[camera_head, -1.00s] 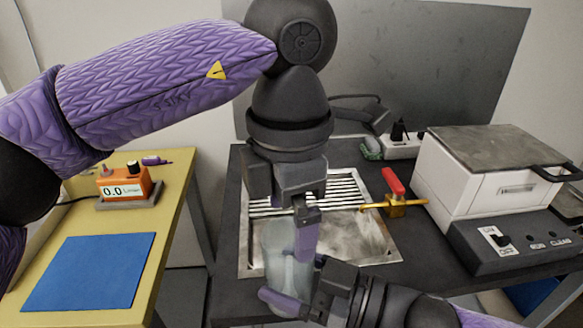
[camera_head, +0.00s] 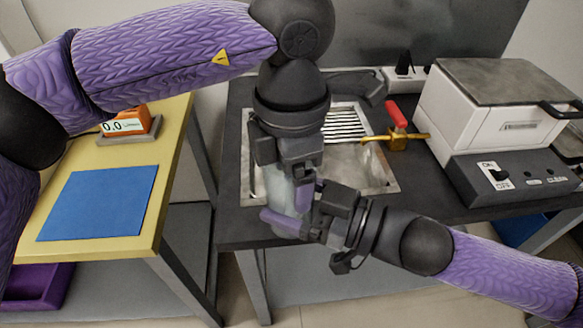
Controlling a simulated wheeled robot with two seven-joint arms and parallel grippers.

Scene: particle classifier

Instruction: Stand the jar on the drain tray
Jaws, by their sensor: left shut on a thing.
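The jar (camera_head: 280,192) is a translucent, pale upright vessel at the front left of the sink. My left gripper (camera_head: 302,190) reaches down from above and is shut on the jar's upper part. My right gripper (camera_head: 292,215) comes in from the right at the jar's lower part, one purple finger across its near side; its other finger is hidden, so I cannot tell whether it grips. The drain tray (camera_head: 347,124) is a slatted metal rack at the back of the steel basin, partly hidden by my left arm.
A brass tap with a red handle (camera_head: 397,115) juts over the basin's right side. A white box-shaped device (camera_head: 478,110) with a switch panel stands to the right. A yellow table (camera_head: 110,248) on the left bears a blue mat (camera_head: 98,203) and an orange meter (camera_head: 125,121).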

